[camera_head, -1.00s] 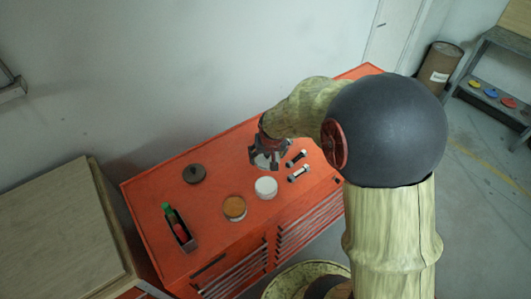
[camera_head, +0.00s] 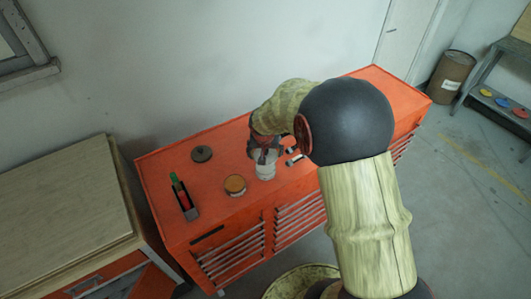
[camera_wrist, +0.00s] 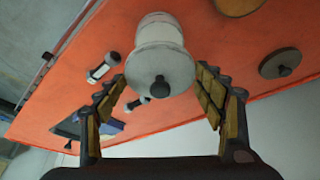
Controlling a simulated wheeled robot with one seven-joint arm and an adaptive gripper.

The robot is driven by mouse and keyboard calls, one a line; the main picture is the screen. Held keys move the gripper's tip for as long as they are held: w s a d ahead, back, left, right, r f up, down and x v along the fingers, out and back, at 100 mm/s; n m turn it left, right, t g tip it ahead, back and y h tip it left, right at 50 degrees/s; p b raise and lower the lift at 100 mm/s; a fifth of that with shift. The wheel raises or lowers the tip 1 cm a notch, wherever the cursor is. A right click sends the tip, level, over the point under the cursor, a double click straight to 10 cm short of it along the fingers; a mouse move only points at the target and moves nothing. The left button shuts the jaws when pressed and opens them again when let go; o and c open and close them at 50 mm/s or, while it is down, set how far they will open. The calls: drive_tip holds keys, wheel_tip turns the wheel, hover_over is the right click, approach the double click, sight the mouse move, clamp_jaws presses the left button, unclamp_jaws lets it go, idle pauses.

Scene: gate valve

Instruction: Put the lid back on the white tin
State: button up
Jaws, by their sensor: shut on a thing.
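The white tin (camera_head: 265,173) stands upright on the red cabinet top, and its body shows behind the lid in the wrist view (camera_wrist: 160,30). The pale lid (camera_wrist: 160,68) with a dark knob is between my gripper's (camera_wrist: 163,88) two fingers, which are shut on it. In the head view my gripper (camera_head: 264,154) is directly over the tin. The lid lines up with the tin's mouth. I cannot tell whether it touches the rim, as the gripper and lid hide the mouth.
A dark knobbed disc (camera_head: 202,154), an orange-topped tin (camera_head: 235,185) and a box with a green-and-red item (camera_head: 183,198) stand to the left. Dumbbell-shaped pieces (camera_wrist: 103,68) lie beside the tin. The cabinet top (camera_head: 163,175) is clear at its left edge.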

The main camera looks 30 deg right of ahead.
drive_tip(key=shift+w+f+b, duration=0.1)
drive_tip(key=shift+f+b, duration=1.9)
drive_tip(key=shift+f, duration=1.05)
drive_tip(key=shift+b, duration=0.5)
drive_tip(key=shift+f+b, duration=0.15)
drive_tip(key=shift+b, duration=0.55)
idle(0.7)
drive_tip(key=o, duration=1.1)
drive_tip(key=shift+o, duration=1.4)
